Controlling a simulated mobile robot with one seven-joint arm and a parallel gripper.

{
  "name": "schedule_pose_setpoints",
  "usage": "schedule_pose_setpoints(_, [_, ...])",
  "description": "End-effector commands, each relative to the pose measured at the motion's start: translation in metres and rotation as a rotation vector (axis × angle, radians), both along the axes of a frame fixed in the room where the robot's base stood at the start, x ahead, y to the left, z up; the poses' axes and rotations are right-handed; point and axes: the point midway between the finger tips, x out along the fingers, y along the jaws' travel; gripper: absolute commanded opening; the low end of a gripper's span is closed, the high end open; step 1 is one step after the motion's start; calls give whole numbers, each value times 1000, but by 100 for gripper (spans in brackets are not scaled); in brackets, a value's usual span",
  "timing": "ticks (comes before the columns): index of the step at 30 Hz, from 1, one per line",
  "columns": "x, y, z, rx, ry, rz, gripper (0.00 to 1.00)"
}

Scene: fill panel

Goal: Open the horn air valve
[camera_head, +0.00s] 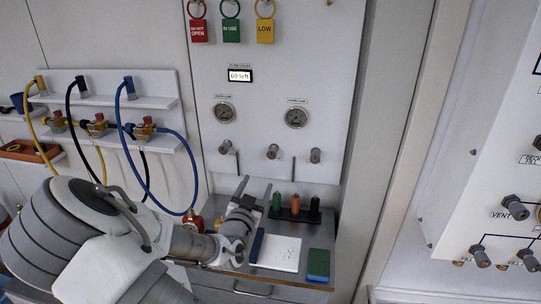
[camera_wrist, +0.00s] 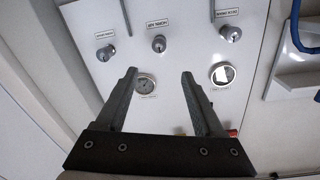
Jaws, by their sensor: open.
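The horn air valve is the middle grey knob (camera_head: 272,152) of three in a row on the white panel (camera_head: 255,80). In the wrist view, which is upside down, the knob (camera_wrist: 158,43) sits by a small label that seems to read HORN AIR. My gripper (camera_head: 256,182) is below the knob row in the head view, fingers pointing up, open and empty. In the wrist view its fingertips (camera_wrist: 159,74) are spread, with the middle knob beyond the gap between them. The fingers appear apart from the knob.
Similar knobs flank it, left (camera_head: 225,147) and right (camera_head: 315,155), with thin vertical rods between. Two gauges (camera_head: 224,112) (camera_head: 296,118) sit above. Below is a grey counter (camera_head: 318,225) with markers (camera_head: 295,205), a notepad (camera_head: 275,254) and a sponge (camera_head: 318,264). Hoses (camera_head: 150,160) hang left.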

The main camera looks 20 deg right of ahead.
Motion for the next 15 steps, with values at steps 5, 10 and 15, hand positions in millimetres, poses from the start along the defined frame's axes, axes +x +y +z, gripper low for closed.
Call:
schedule_pose_setpoints(5, [25,-22,2,-2,2,-4,70])
schedule_pose_setpoints(10, [56,-45,2,-2,3,-4,70])
schedule_pose_setpoints(15, [84,-66,1,-1,4,-2,70])
